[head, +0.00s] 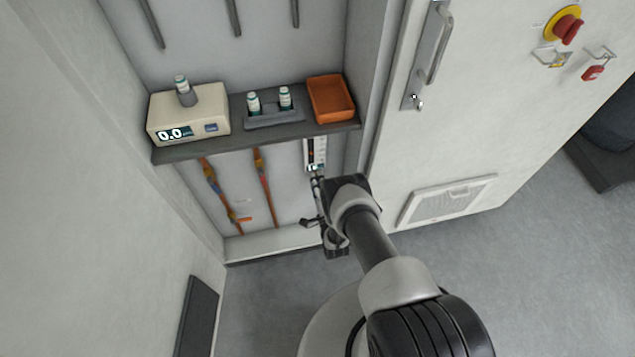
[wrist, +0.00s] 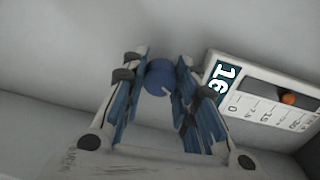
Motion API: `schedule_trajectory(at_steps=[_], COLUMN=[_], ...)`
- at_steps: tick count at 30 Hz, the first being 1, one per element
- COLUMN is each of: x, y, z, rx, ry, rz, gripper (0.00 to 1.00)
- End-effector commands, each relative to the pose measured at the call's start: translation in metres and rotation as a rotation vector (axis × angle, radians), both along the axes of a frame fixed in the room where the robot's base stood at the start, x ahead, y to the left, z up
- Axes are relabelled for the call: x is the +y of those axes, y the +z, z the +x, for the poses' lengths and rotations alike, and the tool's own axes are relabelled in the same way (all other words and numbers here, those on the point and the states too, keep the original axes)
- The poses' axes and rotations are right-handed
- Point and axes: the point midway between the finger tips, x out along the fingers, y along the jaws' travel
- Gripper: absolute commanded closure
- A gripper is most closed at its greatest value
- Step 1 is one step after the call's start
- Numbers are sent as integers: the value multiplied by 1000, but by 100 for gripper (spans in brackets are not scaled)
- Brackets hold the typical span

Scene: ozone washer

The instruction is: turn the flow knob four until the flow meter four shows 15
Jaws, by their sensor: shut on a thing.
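A blue round knob (wrist: 159,77) with a light pointer mark sits between my fingertips in the wrist view. My gripper (wrist: 160,72) is shut on it from both sides. A white flow meter (wrist: 262,95) is right of the knob, turned on its side in this view. Its dark display (wrist: 222,84) seems to read 16. An orange float (wrist: 288,99) lies in its tube beside a printed scale. In the head view the flow meter (head: 315,153) is below the shelf, just above my gripper (head: 317,187), and my arm hides the knob.
A shelf (head: 190,151) above holds a beige device (head: 212,101) showing 0.0, capped bottles and an orange bin (head: 331,98). Orange-brown pipes (head: 265,185) run down the wall left of my gripper. A cabinet door with a handle (head: 431,55) stands right.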

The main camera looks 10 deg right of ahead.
Motion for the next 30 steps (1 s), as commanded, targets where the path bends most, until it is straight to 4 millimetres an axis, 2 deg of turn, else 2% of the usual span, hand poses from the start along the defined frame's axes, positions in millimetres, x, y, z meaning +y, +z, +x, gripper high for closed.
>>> schedule_trajectory(at_steps=[8,9,18,26,30], x=[0,0,0,0,0], y=[2,2,1,0,0], z=[1,1,1,0,-6], rx=[-4,-4,-2,-1,1], ry=[0,0,0,0,0], rz=[0,0,-1,-1,-1], gripper=[97,72,52,52,52])
